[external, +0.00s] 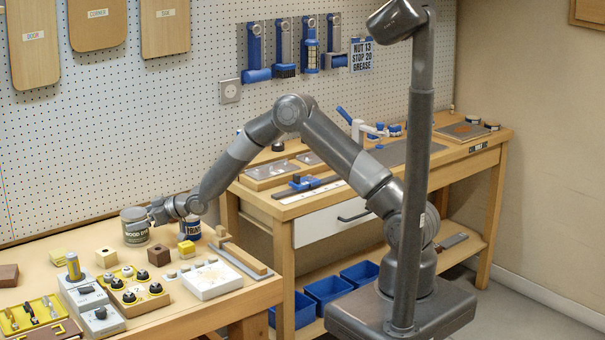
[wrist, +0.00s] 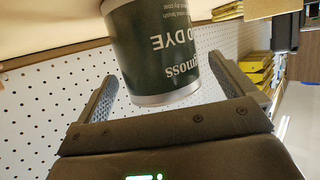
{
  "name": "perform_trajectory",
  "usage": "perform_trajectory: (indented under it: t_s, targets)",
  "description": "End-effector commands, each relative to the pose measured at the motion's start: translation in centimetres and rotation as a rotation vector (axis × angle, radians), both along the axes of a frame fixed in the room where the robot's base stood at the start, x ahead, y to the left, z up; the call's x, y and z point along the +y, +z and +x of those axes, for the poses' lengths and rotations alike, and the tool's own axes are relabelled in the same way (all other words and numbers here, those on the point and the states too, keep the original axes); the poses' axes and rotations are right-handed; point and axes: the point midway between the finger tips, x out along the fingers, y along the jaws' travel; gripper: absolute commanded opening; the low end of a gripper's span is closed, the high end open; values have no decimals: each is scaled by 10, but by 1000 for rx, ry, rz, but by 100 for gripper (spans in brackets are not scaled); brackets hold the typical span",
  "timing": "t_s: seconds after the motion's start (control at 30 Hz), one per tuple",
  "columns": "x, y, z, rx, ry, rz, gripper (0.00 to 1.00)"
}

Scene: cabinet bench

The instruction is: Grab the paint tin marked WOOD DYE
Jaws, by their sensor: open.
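The WOOD DYE tin (external: 135,227) stands upright at the back of the left bench, grey-lidded with a dark green label. In the wrist view the tin (wrist: 155,45) appears upside down, with "DYE" and "moss" legible. My gripper (external: 153,213) is just right of the tin, level with its upper part. In the wrist view my gripper (wrist: 161,70) is open, with one finger towards each side of the tin. The tin's near end reaches between the fingertips, and I see no finger closed on it. Contact cannot be told.
A small wooden block (external: 106,257), a yellow block (external: 186,248) and a tray of black knobs (external: 133,288) lie in front. The pegboard wall (external: 90,150) is close behind.

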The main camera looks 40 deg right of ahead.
Motion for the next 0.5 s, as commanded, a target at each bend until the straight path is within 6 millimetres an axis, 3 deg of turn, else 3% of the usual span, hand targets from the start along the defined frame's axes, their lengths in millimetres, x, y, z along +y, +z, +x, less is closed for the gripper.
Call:
perform_trajectory:
  t_s: [0.2,0.5]
  targets:
    - [17,-8,16,1,0,1,100]
    - [19,-9,19,0,-1,0,100]
